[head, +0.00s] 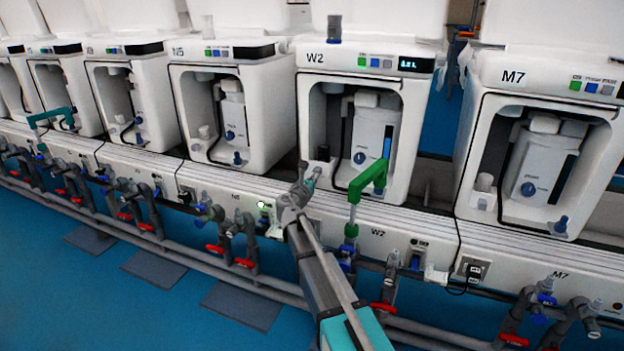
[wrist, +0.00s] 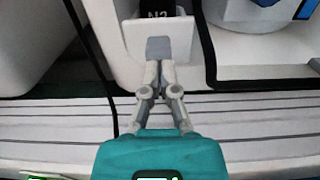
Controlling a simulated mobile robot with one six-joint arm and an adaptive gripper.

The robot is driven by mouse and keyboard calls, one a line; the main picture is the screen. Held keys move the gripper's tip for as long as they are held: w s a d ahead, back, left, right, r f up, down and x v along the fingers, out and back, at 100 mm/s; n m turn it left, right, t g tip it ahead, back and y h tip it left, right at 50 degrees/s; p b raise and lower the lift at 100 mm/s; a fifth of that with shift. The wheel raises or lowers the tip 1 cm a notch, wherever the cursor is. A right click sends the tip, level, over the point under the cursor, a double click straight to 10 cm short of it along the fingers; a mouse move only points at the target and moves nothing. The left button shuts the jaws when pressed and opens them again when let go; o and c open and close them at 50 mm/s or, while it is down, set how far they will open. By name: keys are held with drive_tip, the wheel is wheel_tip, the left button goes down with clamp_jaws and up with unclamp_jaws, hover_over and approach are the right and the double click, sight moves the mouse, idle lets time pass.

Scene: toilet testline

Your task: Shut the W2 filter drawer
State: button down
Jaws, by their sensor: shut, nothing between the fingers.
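The W2 machine (head: 312,85) stands right of centre in the head view, with an open front recess. In the wrist view a white front plate (wrist: 132,40) with a grey tab (wrist: 158,47) stands at the machine's lower left. A black part (wrist: 158,12) with partly legible lettering shows behind it; I take this to be the filter drawer. In the head view my arm mostly hides that spot. My gripper (head: 308,180) is shut and empty. In the wrist view its fingertips (wrist: 158,66) are right at the plate's lower edge, below the tab; I cannot tell whether they touch.
A green-handled pipe (head: 367,181) rises close to the right of my gripper. The N5 machine (head: 263,110) is to the left and the M7 machine (head: 470,140) to the right. Pipes with red valve handles (head: 383,308) run along the front.

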drive_tip(key=shift+w+d, duration=0.1)
drive_tip(key=shift+w, duration=0.15)
drive_tip(key=v, duration=1.4)
drive_tip(key=shift+s, duration=0.25)
drive_tip(key=shift+s, duration=0.1)
